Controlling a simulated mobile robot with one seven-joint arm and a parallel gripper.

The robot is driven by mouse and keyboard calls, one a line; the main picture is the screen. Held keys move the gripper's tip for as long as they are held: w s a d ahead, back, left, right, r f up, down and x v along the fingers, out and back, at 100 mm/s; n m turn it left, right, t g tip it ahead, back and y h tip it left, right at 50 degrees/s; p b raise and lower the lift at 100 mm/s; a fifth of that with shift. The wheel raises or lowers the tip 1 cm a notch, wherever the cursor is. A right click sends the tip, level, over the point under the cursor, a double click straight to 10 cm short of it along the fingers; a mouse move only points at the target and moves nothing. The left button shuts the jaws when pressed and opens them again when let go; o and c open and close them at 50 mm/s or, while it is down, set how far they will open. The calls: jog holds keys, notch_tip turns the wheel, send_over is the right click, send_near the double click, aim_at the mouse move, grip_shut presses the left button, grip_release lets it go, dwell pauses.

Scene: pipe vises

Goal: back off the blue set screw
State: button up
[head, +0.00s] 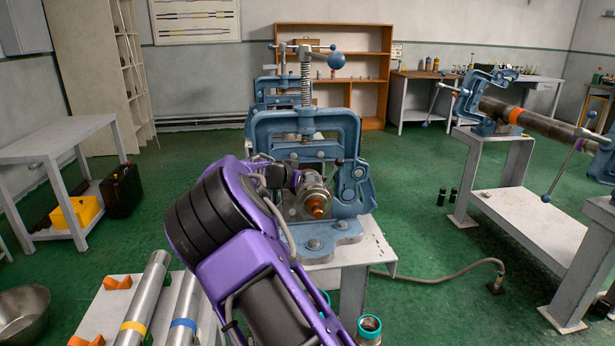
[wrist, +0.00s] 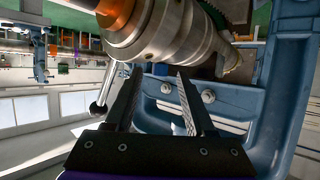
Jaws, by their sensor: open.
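The near blue vise (head: 345,130) stands on a bench in the head view. An upright threaded screw (head: 305,85) rises from its top, with a cross handle ending in a blue ball (head: 336,60). I cannot tell for sure whether this is the blue set screw. A round metal fitting with an orange-brown tip (head: 317,206) sits at the vise front; it also fills the top of the wrist view (wrist: 160,32). My gripper (wrist: 158,73) is open, its fingertips close to the fitting, with nothing seen between them. In the head view my arm hides part of the vise.
A hose (head: 450,275) runs along the floor at right. Another vise bench (head: 530,215) holds a long pipe (head: 540,122). Loose pipes (head: 145,300) lie at front left, beside a metal bowl (head: 22,312).

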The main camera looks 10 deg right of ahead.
jog(key=shift+w+d, duration=0.15)
grip_shut()
